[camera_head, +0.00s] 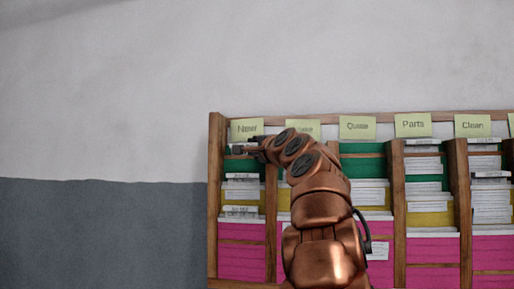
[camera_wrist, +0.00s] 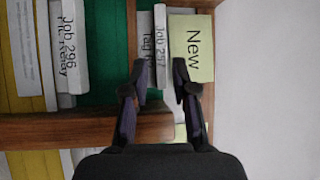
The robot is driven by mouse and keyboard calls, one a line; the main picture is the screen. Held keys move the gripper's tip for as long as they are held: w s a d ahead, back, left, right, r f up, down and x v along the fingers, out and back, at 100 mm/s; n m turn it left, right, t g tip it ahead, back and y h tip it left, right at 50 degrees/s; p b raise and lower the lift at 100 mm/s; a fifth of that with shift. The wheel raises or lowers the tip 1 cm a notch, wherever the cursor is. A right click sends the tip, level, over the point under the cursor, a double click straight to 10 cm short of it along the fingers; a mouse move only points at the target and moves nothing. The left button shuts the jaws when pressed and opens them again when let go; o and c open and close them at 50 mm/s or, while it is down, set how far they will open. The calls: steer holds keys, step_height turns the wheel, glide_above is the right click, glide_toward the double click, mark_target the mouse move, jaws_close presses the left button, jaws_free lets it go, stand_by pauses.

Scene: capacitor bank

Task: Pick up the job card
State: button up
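A white job card marked "Job 297" (camera_wrist: 160,45) stands in the rack compartment beside the yellow "New" label (camera_wrist: 193,50). A second white card marked "Tag" (camera_wrist: 147,35) lies right against it on the left. In the wrist view my gripper (camera_wrist: 159,72) is open, with its two dark fingers apart and these card edges between or just beyond the tips. I cannot tell whether the fingers touch them. In the head view my gripper (camera_head: 248,146) is at the top of the leftmost column, just under its "New" label (camera_head: 247,129). Another card, "Job 296" (camera_wrist: 68,45), sits in a neighbouring compartment.
The wooden rack (camera_head: 214,200) has several columns with green, yellow and pink compartments holding white cards. A wooden shelf edge (camera_wrist: 50,130) runs beside my fingers in the wrist view. Bare wall (camera_head: 110,100) lies left of the rack. My arm hides part of the second and third columns.

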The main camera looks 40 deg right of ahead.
mark_target(249, 146)
steer(key=shift+w+d+r+p, duration=0.15)
steer(key=shift+w+r+p, duration=0.05)
steer(key=shift+w+p, duration=0.2)
steer(key=shift+w+d+r+p, duration=0.1)
steer(key=shift+w+r+p, duration=0.1)
steer(key=shift+w+p, duration=0.15)
steer(key=shift+w+d+p, duration=0.25)
steer(key=shift+w+p, duration=0.1)
steer(key=shift+w, duration=0.15)
steer(key=shift+w+f, duration=0.15)
jaws_close()
